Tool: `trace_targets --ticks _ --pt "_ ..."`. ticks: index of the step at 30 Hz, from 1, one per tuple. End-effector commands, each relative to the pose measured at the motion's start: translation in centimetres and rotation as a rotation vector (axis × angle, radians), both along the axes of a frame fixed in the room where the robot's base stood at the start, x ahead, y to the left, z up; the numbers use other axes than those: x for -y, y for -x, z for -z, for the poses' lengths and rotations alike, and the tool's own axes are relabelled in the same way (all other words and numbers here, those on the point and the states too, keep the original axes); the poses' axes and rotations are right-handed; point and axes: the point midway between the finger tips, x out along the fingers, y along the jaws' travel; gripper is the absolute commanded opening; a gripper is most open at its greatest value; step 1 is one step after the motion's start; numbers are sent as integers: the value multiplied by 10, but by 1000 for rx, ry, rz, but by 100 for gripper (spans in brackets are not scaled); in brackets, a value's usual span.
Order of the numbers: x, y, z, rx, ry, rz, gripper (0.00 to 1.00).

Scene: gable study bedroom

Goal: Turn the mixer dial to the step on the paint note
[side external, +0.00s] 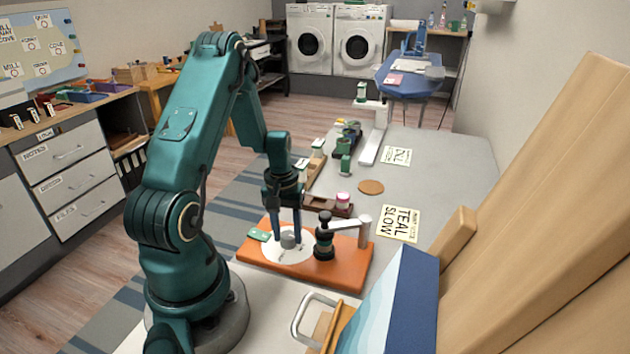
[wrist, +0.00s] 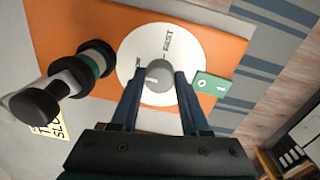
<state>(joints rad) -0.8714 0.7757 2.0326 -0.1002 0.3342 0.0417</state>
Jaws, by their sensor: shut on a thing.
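The mixer is an orange board (side external: 337,278) with a white dial plate (side external: 272,250) and a grey knob (side external: 290,241) in the plate's middle. In the wrist view the plate (wrist: 190,57) reads FAST at the upper right; other lettering at the left is partly hidden. My gripper (side external: 287,236) points down, its two fingers shut on the sides of the knob, which also shows in the wrist view (wrist: 158,73). I cannot tell which step the knob points to. The paint note (side external: 399,223) lies right of the mixer and reads TEAL SLOW in large letters.
A dark and green upright part with a white arm (side external: 324,238) stands on the board close right of my gripper.

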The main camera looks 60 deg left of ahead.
Motion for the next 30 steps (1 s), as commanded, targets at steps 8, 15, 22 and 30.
trace_targets --ticks 8,15,22,30 --pt "-1 -2 -1 4 -4 -65 0" --pt "-1 -2 -1 5 -5 -75 0" --pt "-1 -2 -1 5 -5 -75 53" --pt "0 -1 0 2 -3 -73 76"
